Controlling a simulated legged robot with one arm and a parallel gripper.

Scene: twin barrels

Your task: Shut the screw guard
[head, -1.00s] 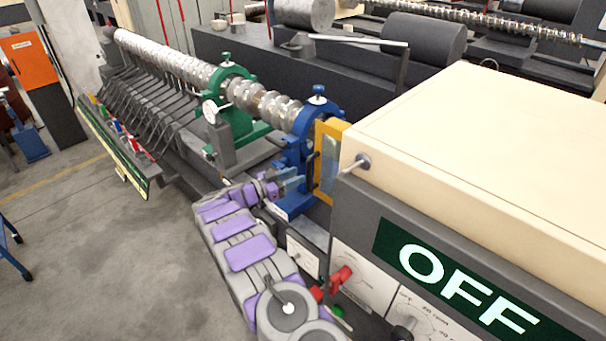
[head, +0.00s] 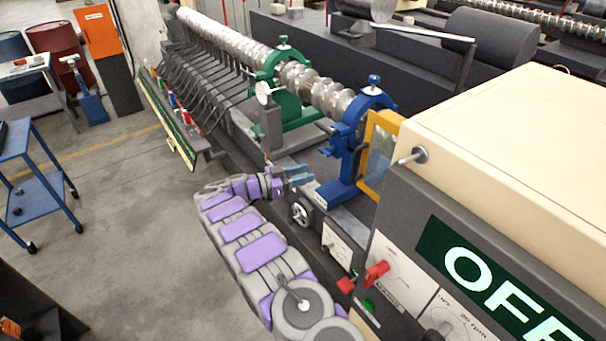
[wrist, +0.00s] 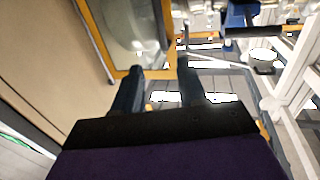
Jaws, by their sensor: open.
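The screw guard (head: 386,137) is a yellow-framed clear panel standing at the left end of the cream machine housing, beside the blue clamp stand. It also shows in the wrist view as a yellow frame around a clear pane (wrist: 127,25), at the upper left. The long silver screw (head: 235,50) runs back from the blue stand. My gripper (head: 306,175) is left of the guard and lower in the head view, with nothing between its blue fingers. In the wrist view my gripper (wrist: 160,76) is open. Its left fingertip overlaps the frame's lower edge in the picture; contact cannot be told.
The cream housing (head: 510,130) with a metal rod (head: 412,157) stands right of the guard. The blue stand (head: 345,160) and green stand (head: 288,95) hold the screw. Red and green controls (head: 376,273) are on the front panel. Open floor (head: 120,210) lies left.

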